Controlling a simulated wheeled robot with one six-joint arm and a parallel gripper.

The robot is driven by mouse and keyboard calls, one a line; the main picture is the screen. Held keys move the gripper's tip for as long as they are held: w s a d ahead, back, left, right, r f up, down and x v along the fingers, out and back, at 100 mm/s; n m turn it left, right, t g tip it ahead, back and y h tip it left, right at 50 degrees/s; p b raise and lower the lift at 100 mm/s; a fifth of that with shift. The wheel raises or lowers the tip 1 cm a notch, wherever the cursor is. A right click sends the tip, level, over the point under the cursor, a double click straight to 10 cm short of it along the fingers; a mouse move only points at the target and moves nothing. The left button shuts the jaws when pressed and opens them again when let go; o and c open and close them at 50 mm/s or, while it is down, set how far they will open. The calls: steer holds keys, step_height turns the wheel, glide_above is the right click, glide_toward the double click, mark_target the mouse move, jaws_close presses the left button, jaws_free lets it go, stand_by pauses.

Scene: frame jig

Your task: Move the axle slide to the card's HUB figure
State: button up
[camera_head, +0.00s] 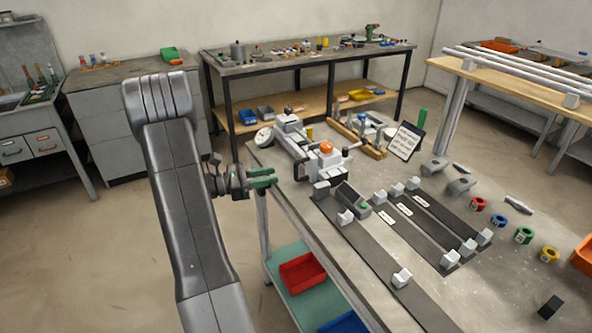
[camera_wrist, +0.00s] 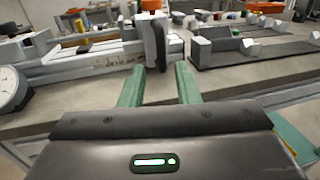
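My gripper (camera_head: 264,178) has green fingers and hangs at the left edge of the workbench. In the wrist view my gripper (camera_wrist: 159,82) is open, with nothing between its fingers. A grey bench device with a track lies beyond it. A carriage with an orange knob (camera_head: 326,147) sits at its near end and looks like the axle slide; the wrist view shows the carriage (camera_wrist: 150,45) with a dark upright handle just beyond the fingertips, apart from them. The white card (camera_head: 405,141) stands tilted behind the device. Its writing, including any HUB figure, is too small to read.
A round dial (camera_wrist: 10,87) is at the track's left end. Dark rails (camera_head: 365,245) with white blocks lie to the right of the device. Coloured rings (camera_head: 497,220) lie farther right. A red bin (camera_head: 303,272) sits on the shelf below. The floor left of the bench is clear.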

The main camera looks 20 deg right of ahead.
mark_target(296, 177)
steer(key=d, duration=0.5)
steer(key=d+p, duration=0.1)
steer(key=d, duration=0.2)
steer(key=shift+s+d, duration=0.3)
steer(key=shift+d, duration=0.05)
steer(key=shift+c, duration=0.2)
jaws_close()
